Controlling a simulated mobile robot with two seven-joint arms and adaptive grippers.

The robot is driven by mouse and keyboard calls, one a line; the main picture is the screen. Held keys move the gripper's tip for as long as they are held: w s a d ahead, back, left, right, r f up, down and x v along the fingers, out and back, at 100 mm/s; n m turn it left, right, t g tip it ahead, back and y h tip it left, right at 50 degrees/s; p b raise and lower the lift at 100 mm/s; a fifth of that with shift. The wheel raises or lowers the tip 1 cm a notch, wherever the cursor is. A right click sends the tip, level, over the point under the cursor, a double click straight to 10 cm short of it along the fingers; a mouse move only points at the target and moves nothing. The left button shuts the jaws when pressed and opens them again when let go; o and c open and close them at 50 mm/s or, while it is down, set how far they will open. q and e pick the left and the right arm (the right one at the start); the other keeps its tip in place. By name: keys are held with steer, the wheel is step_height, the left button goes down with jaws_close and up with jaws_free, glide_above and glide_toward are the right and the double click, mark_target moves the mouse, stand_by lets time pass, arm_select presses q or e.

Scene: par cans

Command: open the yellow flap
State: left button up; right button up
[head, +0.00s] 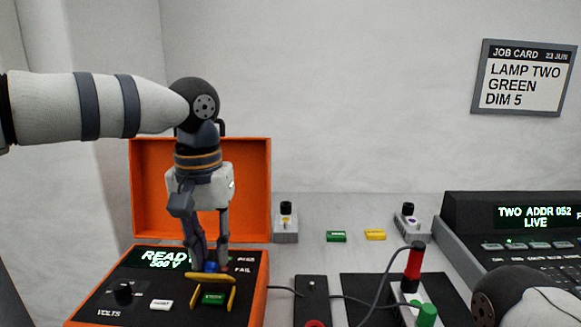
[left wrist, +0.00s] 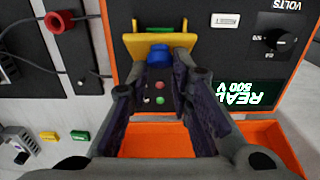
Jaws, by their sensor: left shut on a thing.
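The yellow flap (head: 212,277) is on the black panel of the orange tester box. It stands tilted up off the panel, with its side arms reaching down and the green button (head: 213,298) showing beneath. The flap also shows in the left wrist view (left wrist: 132,46). A blue tab (left wrist: 159,50) sits on its edge. My left gripper (head: 209,264) points down from above with its fingertips closed on this blue tab. It also shows in the left wrist view (left wrist: 160,62). My right gripper is outside the frames.
The orange box's open lid (head: 145,165) stands upright behind my left gripper. Right of the box are a black panel with a red-handled plug (head: 413,262), a cable, small switch boxes (head: 286,225) and a console (head: 520,225). A job card (head: 523,78) hangs on the wall.

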arm_select(q)
steer(key=shift+w+f+b, duration=0.1)
steer(key=shift+w+b, duration=0.2)
steer(key=shift+w, duration=0.65)
steer(key=shift+w+f+b, duration=0.2)
steer(key=shift+w, duration=0.3)
steer(key=shift+w+f+b, duration=0.15)
steer(key=shift+w+f, duration=0.05)
steer(key=shift+w, duration=0.25)
steer(key=o, duration=0.7)
steer(key=shift+d, duration=0.15)
steer(key=shift+r, duration=0.1)
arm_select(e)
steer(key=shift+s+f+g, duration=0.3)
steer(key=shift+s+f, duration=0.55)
arm_select(q)
step_height(320, 180, up, 7)
steer(key=p, duration=0.1)
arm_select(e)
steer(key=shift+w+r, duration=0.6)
